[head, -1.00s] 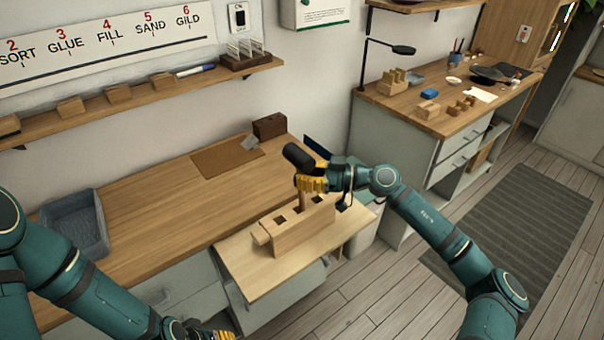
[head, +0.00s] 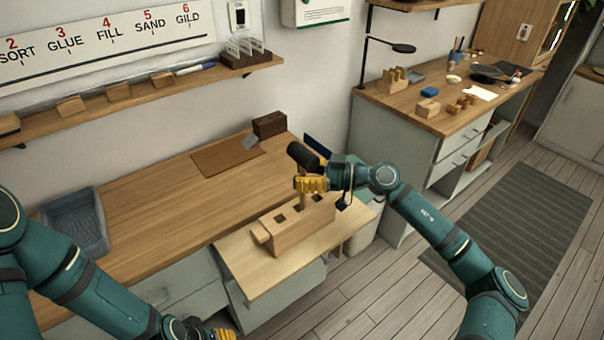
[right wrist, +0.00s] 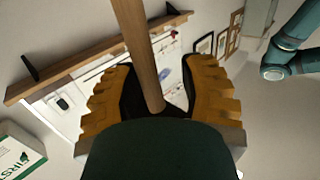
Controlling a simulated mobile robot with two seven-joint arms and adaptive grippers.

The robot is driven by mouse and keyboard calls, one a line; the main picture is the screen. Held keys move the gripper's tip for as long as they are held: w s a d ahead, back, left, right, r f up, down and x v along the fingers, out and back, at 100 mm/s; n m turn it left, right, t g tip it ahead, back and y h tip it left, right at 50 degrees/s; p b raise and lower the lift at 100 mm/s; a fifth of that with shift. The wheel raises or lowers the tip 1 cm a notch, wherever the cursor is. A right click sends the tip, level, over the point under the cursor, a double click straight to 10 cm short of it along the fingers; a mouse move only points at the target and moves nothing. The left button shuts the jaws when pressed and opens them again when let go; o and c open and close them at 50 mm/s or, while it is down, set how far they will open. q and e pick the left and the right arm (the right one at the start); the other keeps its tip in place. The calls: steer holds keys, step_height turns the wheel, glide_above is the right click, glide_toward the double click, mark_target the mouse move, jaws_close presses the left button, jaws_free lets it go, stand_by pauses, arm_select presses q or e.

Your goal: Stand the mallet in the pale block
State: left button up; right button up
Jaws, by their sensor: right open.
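The mallet (head: 305,156) has a black head and a wooden handle. It is upright over the right end of the pale block (head: 291,241), head up. The handle's lower end meets the block's top at a hole and is hidden from there down. My right gripper (head: 311,185) is around the handle just below the head. In the right wrist view its yellow-padded fingers (right wrist: 160,92) are spread apart, with the handle (right wrist: 138,52) between them. My left gripper (head: 222,335) is cut off by the bottom edge of the head view.
The block stands on a pale pull-out board (head: 245,272) in front of the wooden bench (head: 150,215). Other square holes in the block's top are empty. A grey-blue tray (head: 76,225) is at the bench's left. A brown mat (head: 225,160) and a dark box (head: 269,125) lie behind.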

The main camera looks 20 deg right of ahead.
steer(key=shift+d, duration=0.1)
arm_select(q)
steer(key=shift+r+p, duration=1.9)
steer(key=shift+p, duration=0.05)
arm_select(e)
steer(key=v, duration=0.9)
arm_select(q)
step_height(320, 180, up, 8)
steer(key=w+p, duration=0.1)
steer(key=p, duration=0.6)
steer(key=shift+w+a+r+t+p, duration=0.2)
steer(key=shift+w+a+t+p, duration=0.1)
steer(key=shift+w+p, duration=0.05)
arm_select(e)
step_height(320, 180, up, 6)
